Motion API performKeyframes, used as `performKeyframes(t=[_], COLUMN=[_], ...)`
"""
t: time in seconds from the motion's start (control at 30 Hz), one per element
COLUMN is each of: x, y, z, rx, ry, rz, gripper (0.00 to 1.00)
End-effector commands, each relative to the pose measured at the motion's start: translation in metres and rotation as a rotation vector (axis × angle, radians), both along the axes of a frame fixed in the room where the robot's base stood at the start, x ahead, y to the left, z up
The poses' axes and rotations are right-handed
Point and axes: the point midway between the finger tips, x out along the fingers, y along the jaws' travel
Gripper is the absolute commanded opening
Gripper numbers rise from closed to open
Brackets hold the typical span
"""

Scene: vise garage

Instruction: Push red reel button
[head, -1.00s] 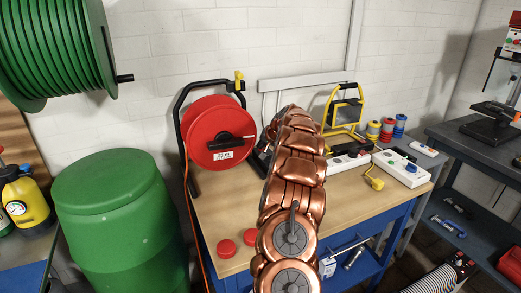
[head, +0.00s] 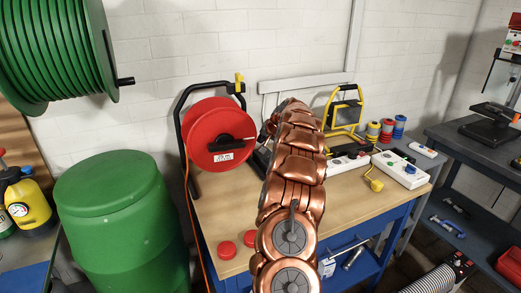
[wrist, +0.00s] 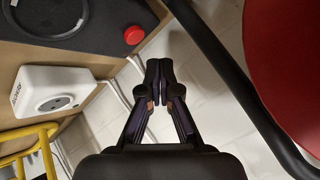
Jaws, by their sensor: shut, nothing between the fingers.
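In the wrist view a round red button (wrist: 133,35) stands out near the edge of a dark box (wrist: 95,18). My gripper (wrist: 159,68) is shut and empty, its fingertips close to the red button in the picture, just below and right of it. I see a gap in the picture but cannot tell the depth. The red cable reel (head: 208,134) stands upright in a black frame at the back left of the workbench; its red side also fills the right of the wrist view (wrist: 290,65). In the head view my arm hides the gripper and the button.
The wooden workbench (head: 215,207) holds two red caps (head: 226,250), a yellow work lamp (head: 343,113) and white power strips (head: 402,170). A white socket box (wrist: 52,90) lies near the gripper. A black frame tube (wrist: 225,75) passes right of the fingers. A white wall stands behind.

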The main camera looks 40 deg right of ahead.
Motion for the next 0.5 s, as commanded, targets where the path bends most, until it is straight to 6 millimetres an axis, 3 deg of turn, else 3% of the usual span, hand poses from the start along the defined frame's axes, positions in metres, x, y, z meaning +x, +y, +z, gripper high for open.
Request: performKeyframes(t=[0.3, 0.5], x=[0.0, 0.0], y=[0.0, 0.0], z=[0.029, 0.034], rx=[-0.001, 0.0], ry=[-0.001, 0.001], rz=[0.001, 0.001], gripper=[0.0, 0.0])
